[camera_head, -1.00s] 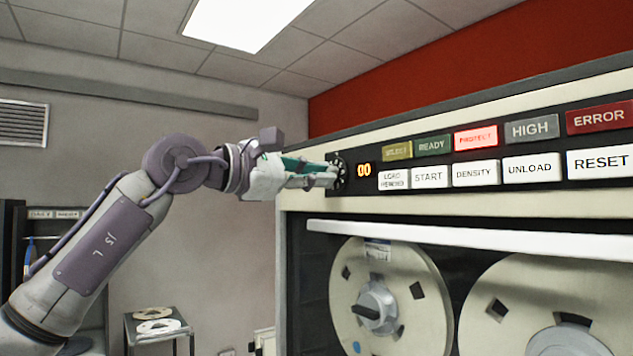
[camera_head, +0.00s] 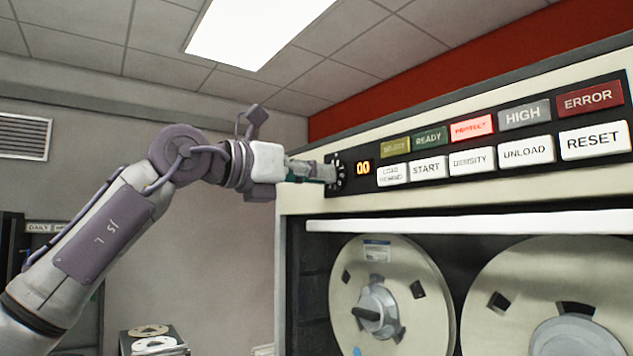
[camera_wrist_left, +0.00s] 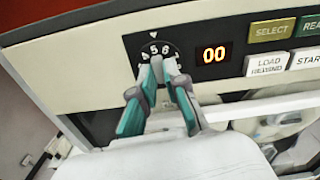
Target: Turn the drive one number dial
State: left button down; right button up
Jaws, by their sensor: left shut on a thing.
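The black number dial (camera_head: 340,172) sits at the left end of the drive's control panel. It also shows in the left wrist view (camera_wrist_left: 153,47), with white digits 5 and 6 near its top below a small white triangle mark. My left gripper (camera_head: 327,173) reaches it from the left. In the left wrist view my left gripper's fingertips (camera_wrist_left: 163,66) are closed together on the dial's middle, and they hide its centre and lower part. The orange display (camera_head: 363,169) beside the dial reads 00. My right gripper is not in view.
Panel buttons run to the right of the dial, including START (camera_head: 427,168) and the lit red PROTECT (camera_head: 472,128). Below is a white ledge (camera_head: 450,222) above two tape reels (camera_head: 425,265). A small stand with reels (camera_head: 152,338) is at lower left.

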pick_arm(q)
jog(key=n+b, duration=0.1)
jog(key=n, duration=0.4)
jog(key=shift+d+f+n+b, duration=0.1)
jog(key=shift+f+n+b, duration=0.1)
jog(key=shift+n+b, duration=0.15)
dwell(0.4)
jog(key=c, duration=1.2)
grip_release()
jog(key=shift+r, duration=0.1)
jog(key=v, duration=1.2)
